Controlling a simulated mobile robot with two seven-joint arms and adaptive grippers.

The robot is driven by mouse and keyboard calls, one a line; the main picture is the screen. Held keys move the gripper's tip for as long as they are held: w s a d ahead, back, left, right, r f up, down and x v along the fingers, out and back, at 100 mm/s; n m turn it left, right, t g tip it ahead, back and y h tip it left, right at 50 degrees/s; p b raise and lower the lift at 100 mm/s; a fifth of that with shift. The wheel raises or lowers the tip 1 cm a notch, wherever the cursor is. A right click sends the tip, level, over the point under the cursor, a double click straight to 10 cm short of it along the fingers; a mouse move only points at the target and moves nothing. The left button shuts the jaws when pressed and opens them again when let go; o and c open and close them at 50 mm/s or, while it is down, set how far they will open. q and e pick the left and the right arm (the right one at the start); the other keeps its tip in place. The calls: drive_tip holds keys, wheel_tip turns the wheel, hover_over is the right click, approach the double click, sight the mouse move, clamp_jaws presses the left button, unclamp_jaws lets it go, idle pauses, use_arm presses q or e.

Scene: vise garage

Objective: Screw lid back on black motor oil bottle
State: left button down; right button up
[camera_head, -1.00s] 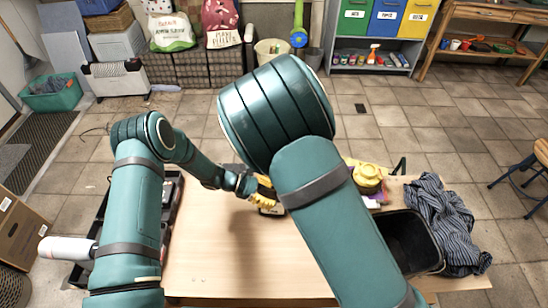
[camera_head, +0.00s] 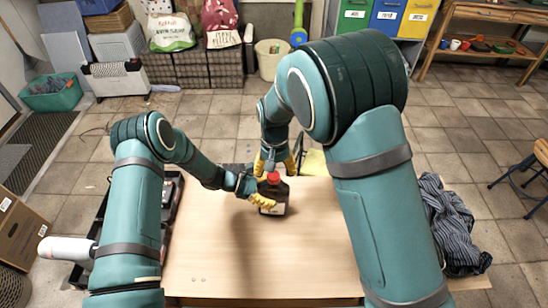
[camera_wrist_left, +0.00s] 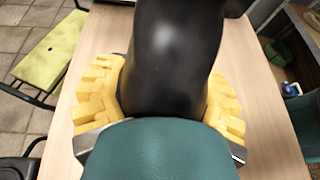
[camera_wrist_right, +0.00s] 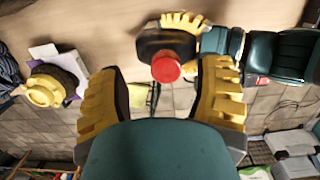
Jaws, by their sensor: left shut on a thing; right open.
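The black motor oil bottle (camera_head: 275,207) stands upright on the table, with a red lid (camera_head: 273,178) at its top. My left gripper (camera_head: 254,193) is shut around the bottle; its yellow fingers flank the black body (camera_wrist_left: 172,60) in the left wrist view. My right gripper (camera_head: 275,164) is open and empty, pointing down near the top of the bottle. In the right wrist view the red lid (camera_wrist_right: 165,68) lies roughly between the tips of the right gripper (camera_wrist_right: 160,75), with no contact visible. Whether the lid is threaded cannot be told.
The wooden table (camera_head: 220,250) is clear in front of the bottle. A striped cloth (camera_head: 445,225) lies on its right side. A yellow and black object (camera_wrist_right: 48,88) shows in the right wrist view; my right arm hides that part of the table in the head view.

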sight(274, 175)
drive_tip(key=n, duration=0.4)
drive_tip(key=shift+w+r, duration=0.15)
drive_tip(key=shift+r, duration=0.15)
drive_tip(key=n, duration=0.4)
drive_tip(key=shift+w+r+n, duration=0.15)
drive_tip(key=shift+r+n, duration=0.15)
drive_tip(key=shift+r, duration=0.05)
drive_tip(key=n, duration=0.4)
drive_tip(key=shift+w+r+t, duration=0.2)
drive_tip(key=shift+r+t, duration=0.1)
drive_tip(key=shift+r, duration=0.05)
drive_tip(key=n, duration=0.3)
drive_tip(key=r+n, duration=0.1)
drive_tip(key=n, duration=0.1)
drive_tip(key=shift+w+a, duration=0.1)
drive_tip(key=shift+w, duration=0.2)
drive_tip(key=shift+f, duration=0.15)
drive_tip(key=shift+f, duration=3.9)
clamp_jaws()
